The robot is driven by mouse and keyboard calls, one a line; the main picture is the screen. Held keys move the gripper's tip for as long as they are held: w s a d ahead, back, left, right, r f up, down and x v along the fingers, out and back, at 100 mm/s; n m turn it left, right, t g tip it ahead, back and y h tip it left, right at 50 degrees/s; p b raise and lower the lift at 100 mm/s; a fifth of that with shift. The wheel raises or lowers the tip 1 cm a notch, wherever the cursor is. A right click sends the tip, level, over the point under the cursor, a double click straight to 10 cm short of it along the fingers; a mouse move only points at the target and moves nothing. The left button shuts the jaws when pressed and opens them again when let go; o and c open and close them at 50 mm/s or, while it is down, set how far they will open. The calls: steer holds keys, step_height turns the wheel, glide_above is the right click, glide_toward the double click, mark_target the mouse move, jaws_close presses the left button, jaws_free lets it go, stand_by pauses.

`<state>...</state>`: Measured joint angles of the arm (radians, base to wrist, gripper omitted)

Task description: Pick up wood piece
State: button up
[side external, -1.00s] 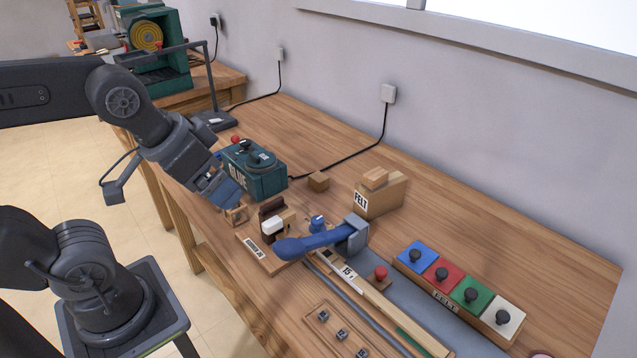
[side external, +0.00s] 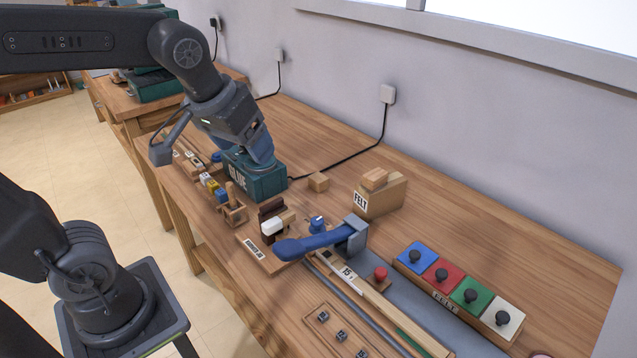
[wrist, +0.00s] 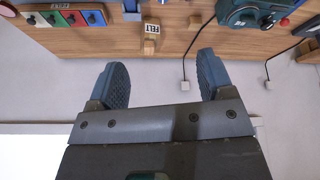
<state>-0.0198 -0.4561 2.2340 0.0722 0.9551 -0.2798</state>
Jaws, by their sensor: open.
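A small plain wood block (side external: 318,182) lies on the bench between the green glue box (side external: 262,183) and the wooden felt box (side external: 383,194). Another wood piece (side external: 375,176) rests on top of the felt box. My gripper (side external: 258,160) is over the glue box, left of the plain block; its fingertips are hard to make out there. In the wrist view my gripper (wrist: 161,60) is open, with nothing between its two blue fingers. That view also shows the felt box (wrist: 152,28) and the plain block (wrist: 195,21) near the top.
A blue-handled lever tool (side external: 320,240) stands in front of the felt box. A tray of blue, red, green and white felt pads (side external: 460,287) is at the right. A black cable (side external: 350,152) runs along the bench to a wall socket (side external: 388,93). Bench behind the felt box is clear.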

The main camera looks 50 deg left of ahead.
steer(key=w+a+f+n+g+y, duration=0.1)
steer(key=w+a+n, duration=0.15)
steer(key=w, duration=0.45)
steer(key=w+a+n+g, duration=0.1)
steer(key=w+n, duration=0.2)
steer(key=w, duration=0.4)
steer(key=n+g+y, duration=0.3)
steer(key=n, duration=0.7)
glide_above(319, 177)
steer(key=d, duration=0.3)
steer(key=shift+m, duration=0.25)
step_height(319, 177, down, 26)
steer(key=shift+s+a+r, duration=0.1)
steer(key=shift+s+r, duration=0.05)
steer(key=shift+r, duration=0.1)
steer(key=shift+x, duration=3.1)
steer(key=shift+a+r, duration=0.1)
steer(key=shift+a, duration=0.05)
steer(key=c, duration=1)
